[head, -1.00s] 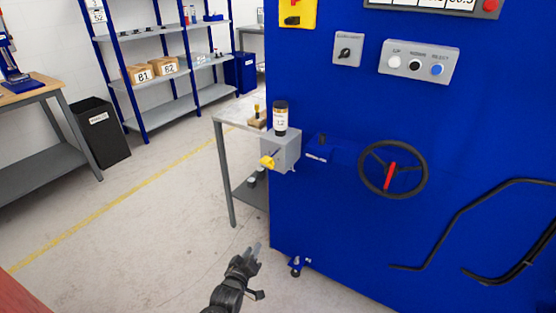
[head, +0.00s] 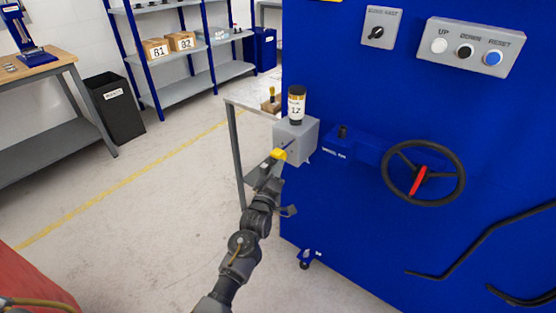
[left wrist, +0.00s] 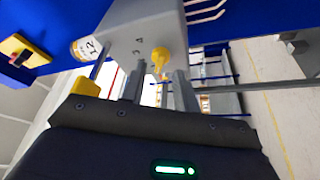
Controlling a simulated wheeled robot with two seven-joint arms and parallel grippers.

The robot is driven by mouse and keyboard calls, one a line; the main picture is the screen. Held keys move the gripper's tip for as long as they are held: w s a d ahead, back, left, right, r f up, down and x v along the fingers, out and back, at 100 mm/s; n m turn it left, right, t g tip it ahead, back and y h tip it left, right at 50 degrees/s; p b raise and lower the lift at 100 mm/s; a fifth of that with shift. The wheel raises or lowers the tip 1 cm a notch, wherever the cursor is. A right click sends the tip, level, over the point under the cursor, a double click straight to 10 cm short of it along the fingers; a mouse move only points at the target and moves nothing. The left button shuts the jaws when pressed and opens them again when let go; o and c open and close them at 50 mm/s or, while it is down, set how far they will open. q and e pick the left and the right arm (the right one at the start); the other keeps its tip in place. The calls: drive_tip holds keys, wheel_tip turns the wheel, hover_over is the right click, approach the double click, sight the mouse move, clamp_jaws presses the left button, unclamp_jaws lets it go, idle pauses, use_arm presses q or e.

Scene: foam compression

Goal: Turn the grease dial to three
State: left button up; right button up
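The grease dial is a yellow knob (head: 279,154) on the front of a grey box (head: 298,138) fixed to the blue machine's left edge. A dark-capped bottle with a white label (head: 297,106) stands upright on the box. My left gripper (head: 271,166) is right at the knob in the head view and partly covers it. In the left wrist view the yellow knob (left wrist: 159,56) shows between and just beyond the two spread fingertips of my left gripper (left wrist: 158,76). I cannot tell whether the fingers touch it. My right gripper is out of view.
A black handwheel with a red grip (head: 420,182) and a panel of buttons (head: 468,48) are on the blue machine to the right. A small grey table (head: 246,104) stands behind the box. The floor to the left is clear up to a black bin (head: 115,108).

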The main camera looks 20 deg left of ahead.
use_arm(q)
drive_tip(key=w, duration=0.4)
drive_tip(key=shift+r, duration=0.35)
drive_tip(key=c, duration=0.5)
drive_tip(key=shift+c, duration=0.7)
drive_tip(key=shift+w+a+f+m+g+h+b, duration=0.15)
drive_tip(key=shift+m+h+b, duration=1.4)
drive_tip(key=shift+m, duration=2.1)
drive_tip(key=shift+s+a+r+m+g+h+b, duration=0.1)
drive_tip(key=shift+m+h+b, duration=1.45)
drive_tip(key=shift+m, duration=2.15)
drive_tip(key=shift+w+a+f+m+g+h+b, duration=0.15)
drive_tip(key=shift+m+h+b, duration=1.35)
drive_tip(key=shift+m, duration=2.15)
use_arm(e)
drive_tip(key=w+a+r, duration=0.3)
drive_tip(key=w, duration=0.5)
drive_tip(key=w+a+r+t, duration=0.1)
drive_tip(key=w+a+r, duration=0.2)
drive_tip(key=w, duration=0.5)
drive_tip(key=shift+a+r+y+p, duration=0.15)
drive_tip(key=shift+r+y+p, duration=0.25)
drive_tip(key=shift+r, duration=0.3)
use_arm(q)
drive_tip(key=shift+s+h, duration=0.1)
drive_tip(key=shift+h, duration=0.4)
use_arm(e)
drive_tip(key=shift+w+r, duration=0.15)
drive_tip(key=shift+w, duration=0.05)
